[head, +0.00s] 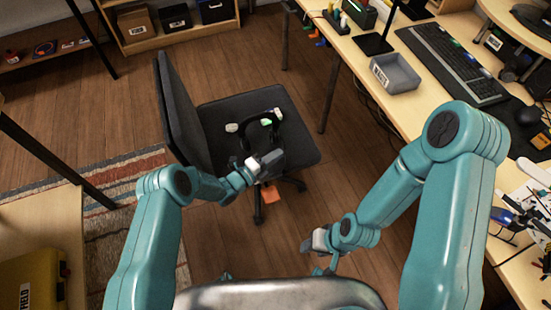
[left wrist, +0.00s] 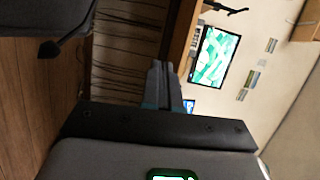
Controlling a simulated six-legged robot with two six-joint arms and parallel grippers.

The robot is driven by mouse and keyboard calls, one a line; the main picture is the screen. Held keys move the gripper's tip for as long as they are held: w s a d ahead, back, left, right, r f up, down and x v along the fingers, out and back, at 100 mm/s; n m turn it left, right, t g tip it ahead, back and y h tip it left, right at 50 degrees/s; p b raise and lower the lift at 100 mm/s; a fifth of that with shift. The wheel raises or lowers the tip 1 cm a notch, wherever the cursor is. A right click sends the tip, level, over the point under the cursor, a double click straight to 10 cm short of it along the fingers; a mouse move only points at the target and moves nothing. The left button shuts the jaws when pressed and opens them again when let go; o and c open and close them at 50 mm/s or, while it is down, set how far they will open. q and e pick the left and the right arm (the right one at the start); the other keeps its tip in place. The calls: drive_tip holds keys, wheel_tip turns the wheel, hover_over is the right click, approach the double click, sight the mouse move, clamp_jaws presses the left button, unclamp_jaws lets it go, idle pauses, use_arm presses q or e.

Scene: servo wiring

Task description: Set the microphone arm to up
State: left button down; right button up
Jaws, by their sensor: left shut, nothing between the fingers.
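A dark headset (head: 268,132) with pale end pieces and a green patch lies on the seat of the black office chair (head: 300,140). Its microphone arm cannot be made out. My left gripper (head: 272,160) is over the seat, close to the near side of the headset and partly in front of it. In the left wrist view the fingers (left wrist: 160,85) are together with nothing between them. A green-lit piece (left wrist: 172,175) shows at that view's bottom edge, perhaps part of the headset. My right gripper (head: 318,243) is low, near the floor to the right of the chair; its fingers are unclear.
The chair backrest (head: 180,105) stands left of the seat. A long desk (head: 400,100) at right holds a grey bin (head: 394,72), a keyboard (head: 450,62) and tools. A yellow case (head: 30,285) is at lower left. The wooden floor between chair and desk is mostly clear.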

use_arm(q)
drive_tip(key=shift+w+a+r, duration=0.1)
drive_tip(key=shift+w+r, duration=0.15)
drive_tip(key=shift+r, duration=0.1)
idle(1.1)
